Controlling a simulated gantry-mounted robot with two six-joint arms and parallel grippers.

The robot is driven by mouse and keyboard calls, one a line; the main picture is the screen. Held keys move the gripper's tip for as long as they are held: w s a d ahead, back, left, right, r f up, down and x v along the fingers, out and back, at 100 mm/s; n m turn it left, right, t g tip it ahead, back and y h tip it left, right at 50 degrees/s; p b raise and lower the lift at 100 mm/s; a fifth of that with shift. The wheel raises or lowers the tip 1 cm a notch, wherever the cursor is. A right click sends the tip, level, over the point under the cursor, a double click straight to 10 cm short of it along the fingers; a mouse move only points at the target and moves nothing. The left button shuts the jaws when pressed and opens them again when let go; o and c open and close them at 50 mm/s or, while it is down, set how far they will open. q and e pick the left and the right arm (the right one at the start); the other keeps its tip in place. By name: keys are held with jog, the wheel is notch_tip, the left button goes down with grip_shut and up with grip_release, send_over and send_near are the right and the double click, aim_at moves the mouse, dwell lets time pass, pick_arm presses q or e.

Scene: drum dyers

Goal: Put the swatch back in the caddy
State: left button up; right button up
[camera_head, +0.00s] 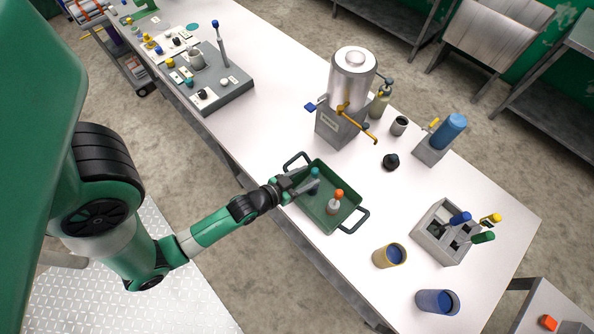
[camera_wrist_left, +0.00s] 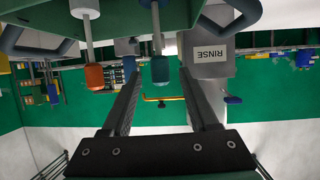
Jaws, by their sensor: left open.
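The green tray (camera_head: 324,228) holds two upright handled pieces, one with an orange top (camera_head: 338,194) and one with a teal top (camera_head: 314,172). I cannot tell which of them is the swatch. The grey caddy (camera_head: 447,250) stands to the right, with blue, yellow and green handles sticking out. My left gripper (camera_head: 306,184) is open at the tray's left side, by the teal-topped piece. In the upside-down left wrist view, the teal handle (camera_wrist_left: 160,70) shows between my open fingers (camera_wrist_left: 160,82), and the orange handle (camera_wrist_left: 94,77) is outside them. My right gripper is not in view.
The metal rinse tank (camera_head: 352,75) with a yellow tap stands behind the tray. A dark knob (camera_head: 390,161) and a blue cylinder on a stand (camera_head: 447,130) are to its right.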

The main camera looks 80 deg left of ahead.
pick_arm(q)
jog(key=v, duration=0.5)
jog(key=w+d+r+m+t, duration=0.1)
jog(key=w+r+t, duration=0.2)
jog(key=w+r, duration=0.55)
jog(key=w+d+r+m+t+h, duration=0.15)
jog(key=w+r, duration=0.35)
jog(key=r, duration=0.6)
jog(key=w+r+t, duration=0.4)
jog(key=w+r, duration=0.3)
jog(key=r, duration=0.3)
jog(key=s+d+r+m+t+h, duration=0.1)
jog(key=d+r, duration=0.3)
jog(key=r, duration=0.7)
jog(key=s+d+r+m+t+h, duration=0.1)
jog(key=s+d+r+t+h, duration=0.1)
jog(key=r, duration=1)
jog(key=s+d+r+m+t+h, duration=0.2)
jog(key=d+r, duration=0.4)
jog(key=r, duration=0.5)
jog(key=shift+s+d+r+t+h, duration=0.25)
jog(key=shift+d+r+t+h, duration=0.15)
jog(key=shift+t+h, duration=0.55)
